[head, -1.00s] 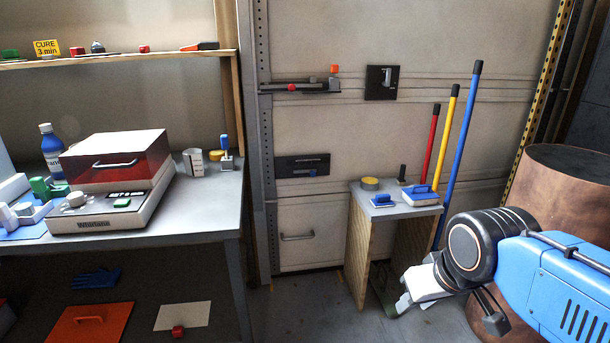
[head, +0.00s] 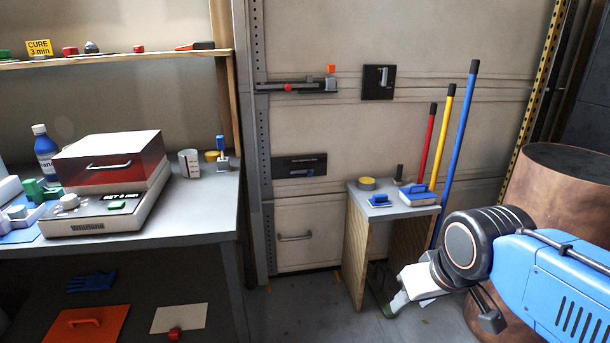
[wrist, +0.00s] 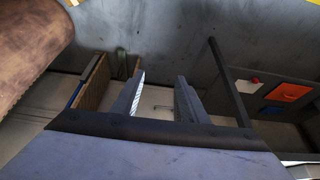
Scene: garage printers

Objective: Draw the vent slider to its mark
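A black plate (head: 299,166) with pale lettering is fixed low on the closed garage door, just right of the steel upright. My gripper (head: 398,297) is low at the right, in front of the small stand and well away from the plate. In the wrist view my gripper (wrist: 160,88) has its two fingers apart with nothing between them. The plate is not recognisable in the wrist view.
A wooden-sided stand (head: 362,240) with small tools on top stands between my arm and the door. Coloured poles (head: 455,155) lean behind it. A copper drum (head: 555,190) is at right. A workbench (head: 200,215) fills the left. Some floor is clear between bench and stand.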

